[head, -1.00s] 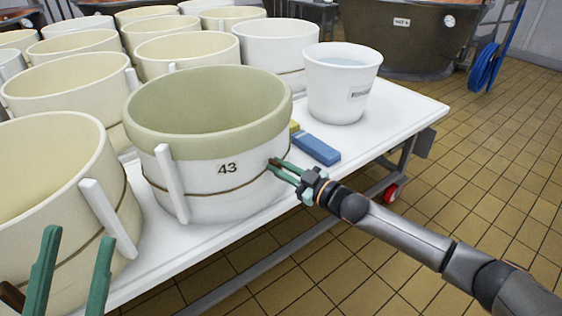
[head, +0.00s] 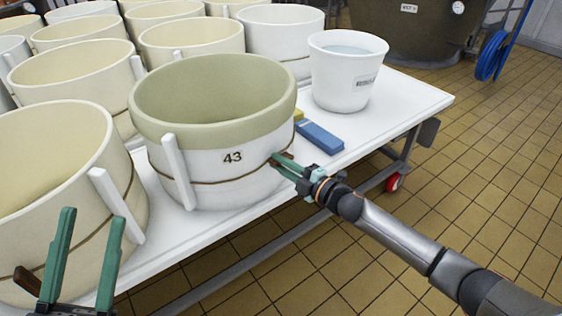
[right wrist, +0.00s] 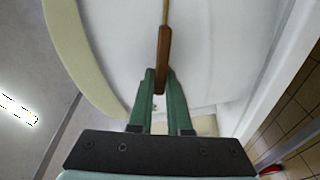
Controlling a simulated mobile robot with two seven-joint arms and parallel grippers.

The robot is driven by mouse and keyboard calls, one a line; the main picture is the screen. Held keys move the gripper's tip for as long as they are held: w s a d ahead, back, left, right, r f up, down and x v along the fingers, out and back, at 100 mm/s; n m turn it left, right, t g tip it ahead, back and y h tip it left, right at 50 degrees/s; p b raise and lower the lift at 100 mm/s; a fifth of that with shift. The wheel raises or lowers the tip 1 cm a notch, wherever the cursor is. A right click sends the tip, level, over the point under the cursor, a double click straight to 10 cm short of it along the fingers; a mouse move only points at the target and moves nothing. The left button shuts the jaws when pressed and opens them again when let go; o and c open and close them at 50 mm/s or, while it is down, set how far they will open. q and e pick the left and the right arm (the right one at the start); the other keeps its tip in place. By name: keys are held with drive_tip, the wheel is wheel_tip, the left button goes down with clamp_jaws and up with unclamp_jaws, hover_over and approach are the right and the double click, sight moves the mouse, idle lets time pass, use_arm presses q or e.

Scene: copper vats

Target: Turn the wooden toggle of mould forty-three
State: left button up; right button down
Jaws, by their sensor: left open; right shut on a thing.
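Mould forty-three (head: 215,175) is a white round mould with a greenish-cream rim, standing on the white table with "43" on its side. A brown cord runs around it to the wooden toggle (head: 282,157) at its right side. In the right wrist view the toggle (right wrist: 163,55) is a brown stick lying along the cord's line. My right gripper (head: 283,165) is shut on the toggle's near end, its green fingers either side (right wrist: 160,88). My left gripper (head: 88,240) is open and empty at the lower left, in front of a neighbouring cream mould.
Several cream moulds crowd the table (head: 425,98) behind and left. A white bucket (head: 343,85) of liquid and a blue block (head: 320,138) lie right of mould forty-three. A brown toggle (head: 27,280) shows behind my left gripper.

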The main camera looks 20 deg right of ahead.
drive_tip(key=n, duration=0.2)
drive_tip(key=shift+f+n, duration=0.3)
use_arm(q)
drive_tip(key=shift+s+d+r+m+h, duration=0.1)
drive_tip(key=shift+s+r+m+h, duration=0.75)
drive_tip(key=shift+h, duration=0.15)
use_arm(e)
drive_tip(key=shift+n, duration=0.3)
use_arm(q)
drive_tip(key=shift+w+f+b, duration=0.15)
drive_tip(key=shift+f+b, duration=0.05)
drive_tip(key=shift+b, duration=0.1)
use_arm(e)
drive_tip(key=c, duration=0.9)
unclamp_jaws()
drive_tip(key=shift+o, duration=0.2)
use_arm(q)
drive_tip(key=w+a+f+n+g+y+p, duration=0.1)
drive_tip(key=w+f+n+y+p, duration=0.1)
drive_tip(key=w+f+n+y, duration=0.3)
drive_tip(key=shift+w+f+y, duration=0.25)
drive_tip(key=shift+f+y, duration=0.65)
drive_tip(key=shift+f, duration=0.35)
use_arm(e)
drive_tip(key=v, duration=1.2)
drive_tip(key=shift+s, duration=0.3)
use_arm(q)
drive_tip(key=shift+n, duration=0.25)
